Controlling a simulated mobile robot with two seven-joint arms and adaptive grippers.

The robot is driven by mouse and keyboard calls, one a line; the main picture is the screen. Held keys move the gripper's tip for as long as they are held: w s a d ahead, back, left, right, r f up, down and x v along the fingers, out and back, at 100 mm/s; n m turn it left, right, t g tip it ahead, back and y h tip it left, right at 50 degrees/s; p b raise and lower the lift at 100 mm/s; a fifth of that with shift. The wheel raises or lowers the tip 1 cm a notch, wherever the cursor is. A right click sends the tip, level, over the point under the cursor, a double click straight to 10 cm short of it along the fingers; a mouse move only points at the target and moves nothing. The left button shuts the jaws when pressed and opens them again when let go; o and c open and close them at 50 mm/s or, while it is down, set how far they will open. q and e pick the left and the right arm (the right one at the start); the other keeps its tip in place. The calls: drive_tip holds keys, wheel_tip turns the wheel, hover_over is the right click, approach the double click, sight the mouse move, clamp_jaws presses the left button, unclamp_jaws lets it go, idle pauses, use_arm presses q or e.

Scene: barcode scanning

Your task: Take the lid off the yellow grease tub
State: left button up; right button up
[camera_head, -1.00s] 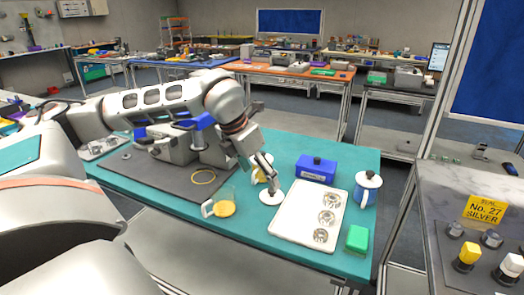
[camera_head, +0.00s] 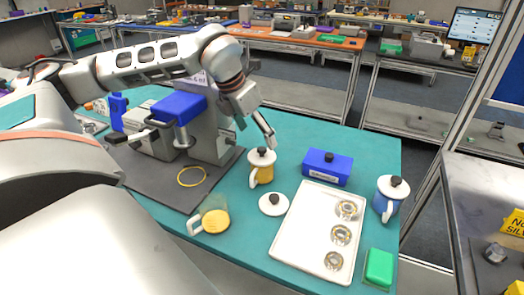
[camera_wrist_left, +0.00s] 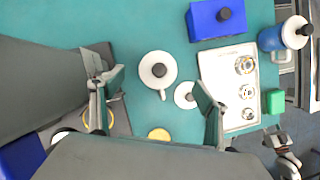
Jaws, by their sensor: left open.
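A yellow tub (camera_head: 264,174) with a white handle stands upright on the teal table, its white lid (camera_head: 262,157) with a black knob on top. That lid also shows in the left wrist view (camera_wrist_left: 157,70). My left gripper (camera_head: 267,136) is open and empty above and behind this tub; in the wrist view its fingers are spread either side of the lid. A loose white lid (camera_head: 273,204) lies flat on the table. A clear, lidless tub with yellow contents (camera_head: 214,221) is nearer me. My right gripper (camera_wrist_left: 281,139) appears at the wrist view's lower right, its jaws unclear.
A blue lidded box (camera_head: 327,167) stands behind a white tray (camera_head: 290,245) holding several metal parts. A blue lidded tub (camera_head: 387,203) and a green block (camera_head: 379,267) are at the right. A yellow ring (camera_head: 192,177) lies on the grey mat (camera_head: 150,185) at left.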

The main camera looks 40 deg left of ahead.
sight(262, 149)
use_arm(q)
drive_tip(key=x, duration=0.3)
drive_tip(key=p+x, duration=0.1)
drive_tip(key=x, duration=0.3)
drive_tip(key=shift+s+f, duration=0.15)
drive_tip(key=shift+f, duration=0.1)
drive_tip(key=shift+c, duration=0.3)
drive_tip(key=c, duration=0.9)
